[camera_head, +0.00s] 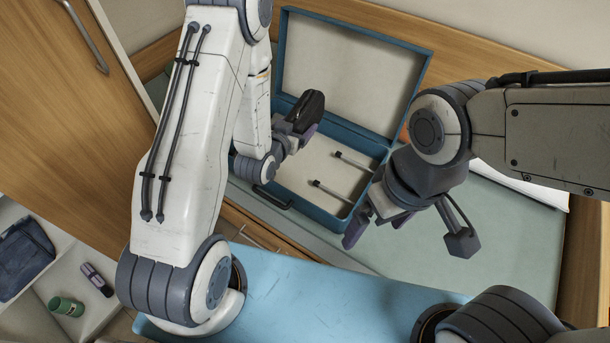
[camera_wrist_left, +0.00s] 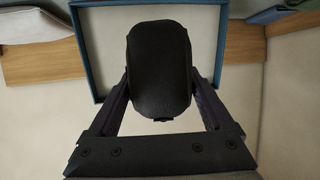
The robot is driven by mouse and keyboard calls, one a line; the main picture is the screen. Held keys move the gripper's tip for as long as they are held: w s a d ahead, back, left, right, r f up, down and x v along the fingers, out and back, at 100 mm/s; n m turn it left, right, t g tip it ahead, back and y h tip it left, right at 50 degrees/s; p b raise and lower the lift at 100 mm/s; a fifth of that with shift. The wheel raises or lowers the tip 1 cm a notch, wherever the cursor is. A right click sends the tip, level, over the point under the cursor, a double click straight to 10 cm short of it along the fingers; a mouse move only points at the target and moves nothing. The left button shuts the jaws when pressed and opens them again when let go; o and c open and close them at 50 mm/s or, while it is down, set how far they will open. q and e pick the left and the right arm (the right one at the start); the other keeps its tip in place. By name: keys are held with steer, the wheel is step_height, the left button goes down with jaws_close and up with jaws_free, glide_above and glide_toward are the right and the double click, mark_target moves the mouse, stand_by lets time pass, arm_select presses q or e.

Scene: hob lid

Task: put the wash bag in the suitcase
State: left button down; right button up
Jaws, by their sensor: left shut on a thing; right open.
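The wash bag (camera_head: 306,108) is black and rounded. My left gripper (camera_head: 297,132) is shut on it and holds it over the open suitcase. The bag also fills the middle of the left wrist view (camera_wrist_left: 158,70), between the two fingers. The suitcase (camera_head: 330,214) is teal-blue with a pale lining, and its lid (camera_head: 350,78) stands open at the back. The suitcase's base is partly hidden by my left arm. My right gripper (camera_head: 380,222) is open and empty, beside the suitcase's front right corner.
Two thin dark-ended straps (camera_head: 330,190) lie inside the suitcase base. The pale green surface (camera_head: 510,235) to its right is mostly clear. A shelf at lower left holds a dark blue bag (camera_head: 22,258), a green jar (camera_head: 66,306) and a dark bottle (camera_head: 97,280).

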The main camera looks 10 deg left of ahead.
arm_select(q)
step_height(320, 180, down, 11)
steer(key=w+d+m+h+b, duration=0.2)
steer(key=w+b, duration=0.1)
steer(key=b, duration=1)
steer(key=shift+w+a+f+b, duration=0.4)
steer(key=shift+w+a+f, duration=0.15)
steer(key=shift+a+f, duration=1.2)
steer(key=shift+w+a+f+b, duration=0.4)
steer(key=shift+w+a+f, duration=0.1)
steer(key=shift+a+f, duration=1.3)
steer(key=shift+w+a+f+b, duration=0.4)
steer(key=shift+w+a+f, duration=0.15)
steer(key=shift+a+f, duration=1.2)
steer(key=shift+a+r, duration=0.1)
steer(key=shift+a, duration=0.05)
steer(key=shift+f+b, duration=0.55)
steer(key=shift+f, duration=0.1)
jaws_free()
steer(key=shift+r, duration=0.1)
